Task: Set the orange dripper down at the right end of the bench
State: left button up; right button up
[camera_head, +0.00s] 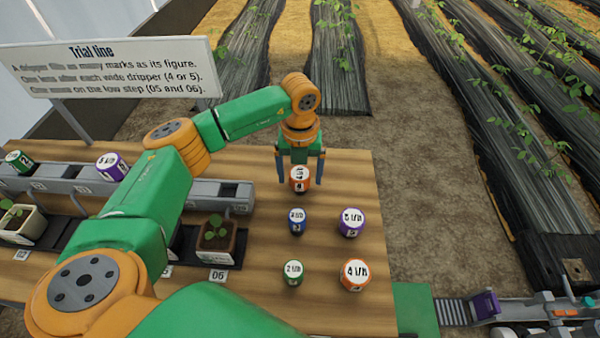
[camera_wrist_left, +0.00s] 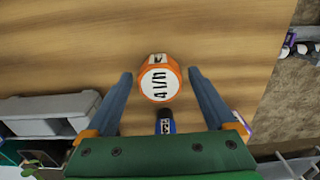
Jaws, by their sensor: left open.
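One orange dripper (camera_head: 299,181), with a white top marked 4 l/h, stands on the bench (camera_head: 345,205) near its far right part. My left gripper (camera_head: 300,184) is open, with one finger on each side of this dripper. In the left wrist view the dripper (camera_wrist_left: 159,84) sits between the open fingertips (camera_wrist_left: 160,74), with a gap to each finger. A second orange dripper (camera_head: 354,274), also marked 4 l/h, stands near the front right of the bench. My right gripper is not in view.
Blue (camera_head: 297,221), purple (camera_head: 351,222) and green (camera_head: 293,272) drippers stand nearby on the bench. A grey stepped rail (camera_head: 222,194) with slots and potted seedlings (camera_head: 215,238) lies to the left. A sign (camera_head: 110,66) stands behind. Bare wood lies along the right edge.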

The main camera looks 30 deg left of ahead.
aim_at(300, 173)
pick_arm(q)
notch_tip(300, 173, up, 12)
jog(key=b, duration=0.1)
dwell(0.5)
